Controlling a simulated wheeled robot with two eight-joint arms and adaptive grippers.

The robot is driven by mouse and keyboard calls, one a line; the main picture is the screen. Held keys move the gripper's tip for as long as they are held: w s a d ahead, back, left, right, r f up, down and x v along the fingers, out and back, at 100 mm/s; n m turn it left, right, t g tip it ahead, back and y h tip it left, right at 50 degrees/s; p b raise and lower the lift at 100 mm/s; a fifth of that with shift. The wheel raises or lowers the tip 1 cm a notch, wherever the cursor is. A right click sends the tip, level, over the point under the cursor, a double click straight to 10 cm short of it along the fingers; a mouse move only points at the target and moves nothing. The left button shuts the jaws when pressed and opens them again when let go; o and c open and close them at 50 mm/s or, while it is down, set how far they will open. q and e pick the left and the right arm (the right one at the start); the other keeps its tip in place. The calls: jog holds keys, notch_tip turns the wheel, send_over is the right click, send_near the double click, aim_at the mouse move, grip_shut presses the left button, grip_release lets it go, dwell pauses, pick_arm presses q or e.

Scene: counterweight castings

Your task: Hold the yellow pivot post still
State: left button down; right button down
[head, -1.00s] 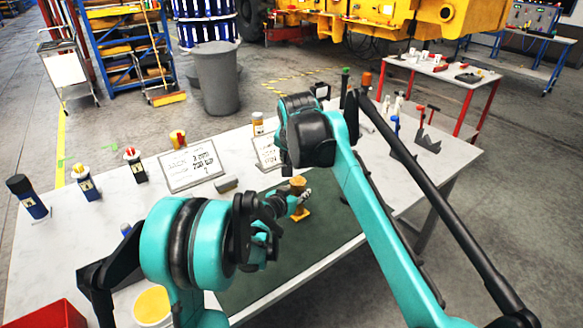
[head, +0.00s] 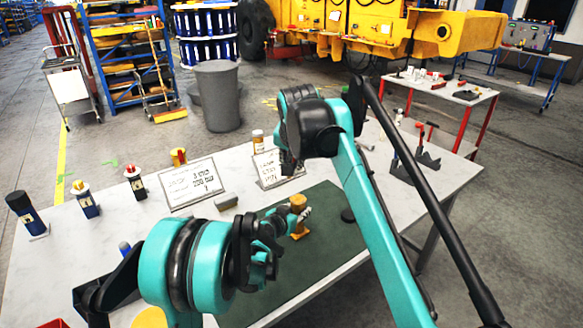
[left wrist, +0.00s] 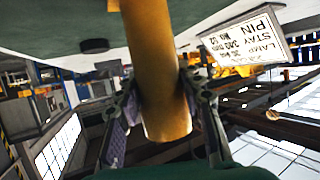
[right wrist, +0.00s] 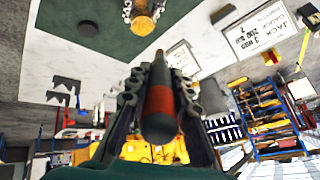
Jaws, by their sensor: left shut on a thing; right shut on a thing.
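The yellow pivot post (head: 298,202) stands upright on the dark green mat (head: 318,250). My left gripper (head: 283,224) is shut around it from the left. In the left wrist view the post (left wrist: 158,70) lies between both fingers (left wrist: 162,112). It also shows at the top of the right wrist view (right wrist: 143,22), beside the left fingers. My right gripper (right wrist: 160,105) is shut on a dark cylinder with a red band (right wrist: 158,100), held away from the post, its narrow end towards the mat side. My right arm hides this gripper in the head view.
Lettered boards (head: 191,184) (head: 276,168) and a small grey block (head: 226,201) lie behind the mat. Several capped posts (head: 135,182) stand at the table's left. A dark disc (head: 348,215) lies at the mat's right. A dark bracket (head: 418,165) stands further right.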

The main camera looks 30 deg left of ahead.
dwell(0.4)
pick_arm(q)
jog(key=c, duration=0.9)
grip_release()
jog(key=v, duration=1.2)
